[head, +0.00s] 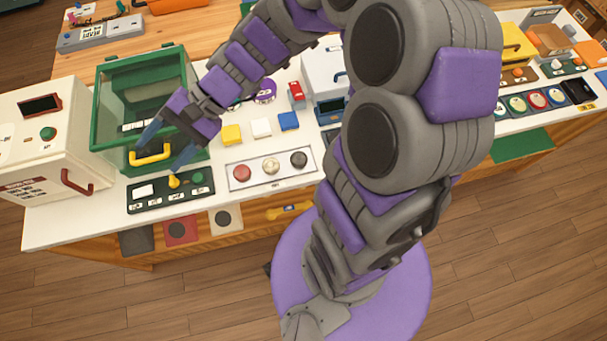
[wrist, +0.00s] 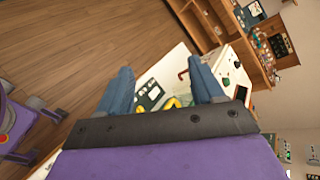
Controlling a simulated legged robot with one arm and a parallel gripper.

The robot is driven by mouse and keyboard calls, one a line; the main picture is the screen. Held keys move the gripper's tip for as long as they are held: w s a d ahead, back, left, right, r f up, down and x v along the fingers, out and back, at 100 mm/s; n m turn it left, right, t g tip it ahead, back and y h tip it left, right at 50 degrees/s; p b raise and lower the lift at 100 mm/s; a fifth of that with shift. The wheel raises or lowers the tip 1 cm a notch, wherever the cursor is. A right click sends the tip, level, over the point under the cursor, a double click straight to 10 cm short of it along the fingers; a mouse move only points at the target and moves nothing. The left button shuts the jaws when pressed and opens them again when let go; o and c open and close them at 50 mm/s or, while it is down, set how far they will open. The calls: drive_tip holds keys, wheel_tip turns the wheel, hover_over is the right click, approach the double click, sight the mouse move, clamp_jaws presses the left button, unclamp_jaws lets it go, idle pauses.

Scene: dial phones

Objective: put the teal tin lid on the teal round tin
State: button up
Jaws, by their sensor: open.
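I cannot make out the teal round tin or its teal lid in either view; my arm covers a large part of the counter in the head view. My gripper (head: 167,147) is open, with its two blue fingers apart and nothing seen held between them. It hangs at the front of a green-framed clear box (head: 103,122), close to the yellow handle (head: 150,155). Whether it touches the handle I cannot tell. In the wrist view the fingers of my gripper (wrist: 160,78) are spread wide, with the yellow handle (wrist: 171,103) seen between them.
A white box with a red handle (head: 77,181) stands left of the green-framed box. A dark control panel (head: 148,204) lies in front. Yellow, white and blue blocks (head: 289,121) and a three-button panel (head: 240,185) are to the right. Wooden floor is open in front.

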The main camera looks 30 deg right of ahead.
drive_tip(key=s+d+n+g+h, duration=0.1)
drive_tip(key=s+d+n+h, duration=0.6)
drive_tip(key=s+d+h, duration=0.5)
drive_tip(key=s+d, duration=0.7)
drive_tip(key=shift+s+d+f+h, duration=0.15)
drive_tip(key=shift+s+f+h, duration=0.15)
drive_tip(key=shift+f, duration=0.05)
drive_tip(key=shift+a, duration=0.2)
